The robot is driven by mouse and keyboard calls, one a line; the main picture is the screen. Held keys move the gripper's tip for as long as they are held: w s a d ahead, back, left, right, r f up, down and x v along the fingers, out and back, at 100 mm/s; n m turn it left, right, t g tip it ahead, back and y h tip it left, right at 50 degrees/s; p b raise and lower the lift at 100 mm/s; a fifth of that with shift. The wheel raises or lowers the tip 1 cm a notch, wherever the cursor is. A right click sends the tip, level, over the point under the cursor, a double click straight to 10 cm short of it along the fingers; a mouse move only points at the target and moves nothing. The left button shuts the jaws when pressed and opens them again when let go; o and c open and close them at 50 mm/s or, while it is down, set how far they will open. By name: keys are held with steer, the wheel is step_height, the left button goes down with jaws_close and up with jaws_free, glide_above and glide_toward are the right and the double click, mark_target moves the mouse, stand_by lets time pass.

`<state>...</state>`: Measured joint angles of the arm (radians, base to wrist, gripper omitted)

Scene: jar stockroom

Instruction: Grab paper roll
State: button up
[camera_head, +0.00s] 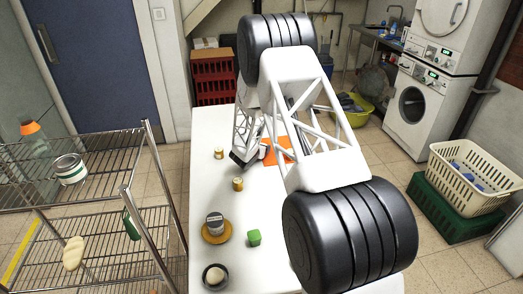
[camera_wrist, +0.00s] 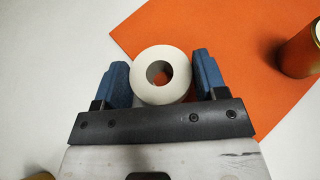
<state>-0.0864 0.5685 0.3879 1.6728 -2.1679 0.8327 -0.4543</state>
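The white paper roll (camera_wrist: 143,83) stands on end in the wrist view, its round hole facing the camera. It is between the two blue fingers of my gripper (camera_wrist: 162,77), one finger on each side. The fingers look very close to its sides, but I cannot tell whether both press on it. In the head view my gripper (camera_head: 247,158) is low over the white table (camera_head: 205,127), at the left edge of the orange mat (camera_head: 284,151). The roll is not clear there, as my arm and gripper cover that area.
A gold-toned can (camera_wrist: 303,52) is on the mat to the right in the wrist view. A wire rack (camera_head: 100,190) is left.

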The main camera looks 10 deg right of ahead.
steer(key=c, duration=0.4)
steer(key=shift+r, duration=0.15)
steer(key=shift+r, duration=0.85)
steer(key=shift+s+r, duration=0.15)
steer(key=shift+r, duration=0.7)
steer(key=s, duration=0.5)
steer(key=s+r, duration=0.1)
steer(key=s, duration=0.9)
steer(key=shift+s+a+r, duration=0.15)
steer(key=shift+s+a, duration=0.05)
steer(key=shift+s, duration=0.1)
